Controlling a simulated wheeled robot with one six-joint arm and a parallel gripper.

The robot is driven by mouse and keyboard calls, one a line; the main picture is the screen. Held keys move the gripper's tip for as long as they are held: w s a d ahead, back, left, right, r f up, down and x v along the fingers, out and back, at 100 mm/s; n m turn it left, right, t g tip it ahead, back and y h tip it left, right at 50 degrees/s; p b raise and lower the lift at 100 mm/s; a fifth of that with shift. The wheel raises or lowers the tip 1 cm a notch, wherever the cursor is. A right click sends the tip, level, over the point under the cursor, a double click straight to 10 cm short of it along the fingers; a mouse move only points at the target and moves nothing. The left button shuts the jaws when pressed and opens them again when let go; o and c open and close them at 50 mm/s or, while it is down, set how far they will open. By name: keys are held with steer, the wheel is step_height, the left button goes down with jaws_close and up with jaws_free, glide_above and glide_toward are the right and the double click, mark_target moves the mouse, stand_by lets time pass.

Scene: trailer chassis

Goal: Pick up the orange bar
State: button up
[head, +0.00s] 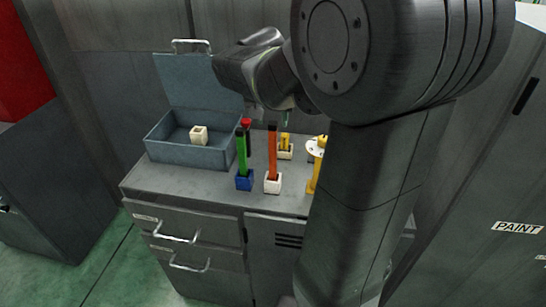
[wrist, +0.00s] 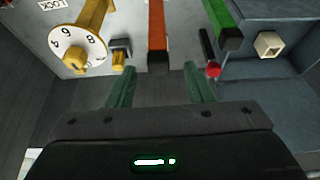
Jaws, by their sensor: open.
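The orange bar (head: 272,153) stands upright in a white holder (head: 272,184) on the grey cabinet top, and its top end is dark. In the wrist view the orange bar (wrist: 157,28) comes down from the top edge, its dark end ahead of the gap between my fingers. My gripper (wrist: 160,84) is open, with its two green fingers apart and nothing between them. In the head view my arm hides most of the gripper, which is above and behind the bar.
A green bar (head: 241,155) stands in a blue holder (head: 244,181) just left of the orange bar. A red-topped item (head: 246,122), a small yellow piece (head: 284,140) and a yellow dial stand (wrist: 78,45) are close by. An open blue box (head: 165,154) holds a cream block (head: 199,135).

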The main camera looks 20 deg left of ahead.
mark_target(273, 130)
steer(key=shift+s+d+f, duration=0.1)
steer(key=shift+s+f, duration=0.05)
steer(key=shift+f, duration=0.2)
steer(key=x, duration=0.3)
steer(key=p+x, duration=0.1)
steer(key=shift+s+f, duration=0.2)
steer(key=shift+f, duration=0.2)
jaws_close()
